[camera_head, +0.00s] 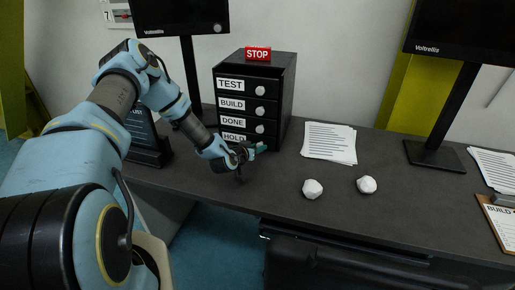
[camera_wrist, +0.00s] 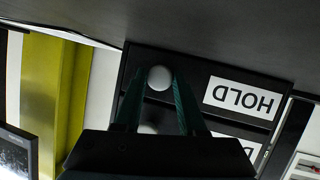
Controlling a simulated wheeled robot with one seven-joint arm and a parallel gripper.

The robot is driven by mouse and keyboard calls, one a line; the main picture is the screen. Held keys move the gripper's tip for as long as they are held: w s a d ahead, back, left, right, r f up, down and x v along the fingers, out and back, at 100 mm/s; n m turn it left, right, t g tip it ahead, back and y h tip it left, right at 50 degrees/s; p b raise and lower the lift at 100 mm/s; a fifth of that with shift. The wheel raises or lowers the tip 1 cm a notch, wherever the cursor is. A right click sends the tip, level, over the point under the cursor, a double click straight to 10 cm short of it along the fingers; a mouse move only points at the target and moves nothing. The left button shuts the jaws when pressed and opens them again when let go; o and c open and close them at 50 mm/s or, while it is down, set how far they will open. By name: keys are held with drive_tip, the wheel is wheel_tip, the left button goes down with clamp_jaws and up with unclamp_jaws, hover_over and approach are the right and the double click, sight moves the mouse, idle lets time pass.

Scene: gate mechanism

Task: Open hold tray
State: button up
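The HOLD tray (camera_head: 234,137) is the lowest drawer of a black drawer cabinet (camera_head: 283,90) on the desk. It looks flush with the drawers above it. In the wrist view, which is upside down, its white HOLD label (camera_wrist: 242,97) and round white knob (camera_wrist: 160,78) show clearly. My gripper (camera_head: 256,149) is low in front of the cabinet and hides that knob in the head view. In the wrist view my gripper's fingers (camera_wrist: 160,85) stand on either side of the knob. They look spread, with slight gaps; firm contact cannot be made out.
Drawers TEST, BUILD and DONE (camera_head: 233,121) sit above, and a red STOP sign (camera_head: 257,53) stands on top. Two white lumps (camera_head: 312,189) and paper sheets (camera_head: 329,142) lie to the right. Monitors (camera_head: 434,152) stand on both sides.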

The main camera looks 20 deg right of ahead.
clamp_jaws()
idle(0.9)
